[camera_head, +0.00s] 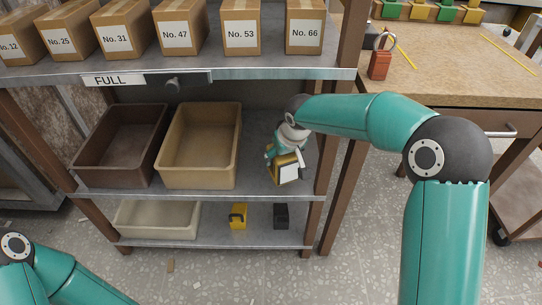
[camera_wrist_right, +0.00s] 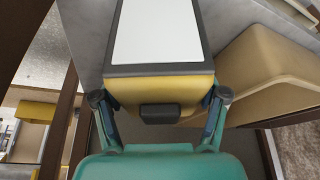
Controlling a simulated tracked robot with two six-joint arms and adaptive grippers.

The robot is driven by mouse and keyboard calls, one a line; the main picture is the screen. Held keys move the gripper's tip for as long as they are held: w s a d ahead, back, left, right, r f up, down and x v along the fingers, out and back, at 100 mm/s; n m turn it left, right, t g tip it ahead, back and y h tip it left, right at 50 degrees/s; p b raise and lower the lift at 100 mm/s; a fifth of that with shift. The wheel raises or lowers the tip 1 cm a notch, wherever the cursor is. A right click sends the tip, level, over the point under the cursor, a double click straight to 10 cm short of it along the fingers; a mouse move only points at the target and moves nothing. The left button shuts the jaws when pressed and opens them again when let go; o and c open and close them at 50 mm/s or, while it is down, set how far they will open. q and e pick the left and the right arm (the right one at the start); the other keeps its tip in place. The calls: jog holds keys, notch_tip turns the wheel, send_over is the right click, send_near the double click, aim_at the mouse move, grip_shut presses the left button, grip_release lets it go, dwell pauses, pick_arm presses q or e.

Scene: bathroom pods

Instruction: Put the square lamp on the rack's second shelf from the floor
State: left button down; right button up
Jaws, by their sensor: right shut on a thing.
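The square lamp (camera_head: 289,173) is yellow with a white panel in a dark frame. It is in my right gripper (camera_head: 285,155), at the bare right part of the rack's second shelf from the floor (camera_head: 257,178). I cannot tell whether it touches the shelf. In the right wrist view the lamp (camera_wrist_right: 160,88) fills the space between the two fingers of my right gripper (camera_wrist_right: 162,104), one finger on each side of its yellow body. My left gripper is out of view; only part of my left arm shows at bottom left.
A tan bin (camera_head: 200,143) and a dark brown bin (camera_head: 118,145) stand left of the lamp. The lowest shelf holds a cream bin (camera_head: 155,219), a yellow item (camera_head: 238,216) and a black item (camera_head: 281,216). Numbered boxes (camera_head: 241,27) stand above. A workbench (camera_head: 450,75) is at right.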

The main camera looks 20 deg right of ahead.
jog(key=shift+w+a+f+b, duration=0.2)
jog(key=shift+w+f+b, duration=0.8)
jog(key=shift+w+f, duration=0.85)
jog(key=shift+w, duration=0.1)
jog(key=o, duration=1.5)
